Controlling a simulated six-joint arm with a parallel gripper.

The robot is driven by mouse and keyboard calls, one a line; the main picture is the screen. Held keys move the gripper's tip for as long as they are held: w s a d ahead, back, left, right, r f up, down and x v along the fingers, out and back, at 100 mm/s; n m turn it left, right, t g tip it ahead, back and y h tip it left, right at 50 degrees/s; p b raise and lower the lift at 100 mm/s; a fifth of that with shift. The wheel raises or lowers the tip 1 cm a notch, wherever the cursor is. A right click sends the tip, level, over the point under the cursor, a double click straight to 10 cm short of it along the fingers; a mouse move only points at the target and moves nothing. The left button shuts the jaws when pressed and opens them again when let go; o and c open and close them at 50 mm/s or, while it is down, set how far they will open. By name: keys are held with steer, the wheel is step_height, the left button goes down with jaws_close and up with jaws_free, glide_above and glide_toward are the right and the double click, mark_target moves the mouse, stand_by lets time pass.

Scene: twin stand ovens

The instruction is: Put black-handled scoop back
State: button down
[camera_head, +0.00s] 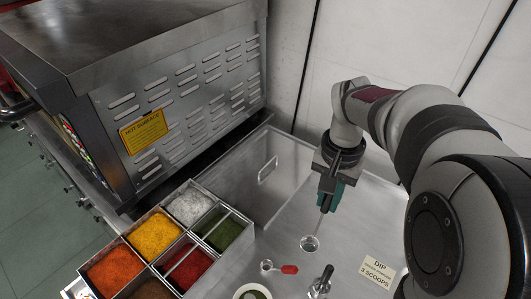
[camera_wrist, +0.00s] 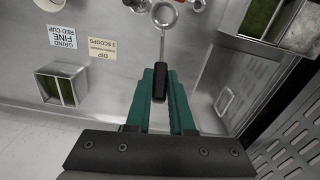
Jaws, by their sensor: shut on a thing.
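The black-handled scoop shows in the wrist view with its black handle (camera_wrist: 160,82) between the teal fingers of my gripper (camera_wrist: 160,85). Its thin metal shaft runs up to a round bowl (camera_wrist: 165,14) near the top edge. In the head view, my gripper (camera_head: 327,199) is shut on the scoop and points down over the steel counter. The scoop bowl (camera_head: 309,244) shows below the fingers. I cannot tell whether the bowl touches the surface. The handle is mostly hidden in the head view.
Spice bins (camera_head: 154,235) stand at left, by the oven (camera_head: 165,100). A "DIP 3 SCOOPS" label (camera_head: 377,271) is at right.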

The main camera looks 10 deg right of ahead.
steer(key=s+d+f+m, duration=0.2)
steer(key=d+f+m, duration=0.2)
steer(key=f+m, duration=0.15)
steer(key=w+a+f, duration=0.6)
steer(key=a+f, duration=0.3)
steer(key=shift+f, duration=0.3)
steer(key=shift+a+f, duration=0.1)
steer(key=c, duration=0.8)
jaws_free()
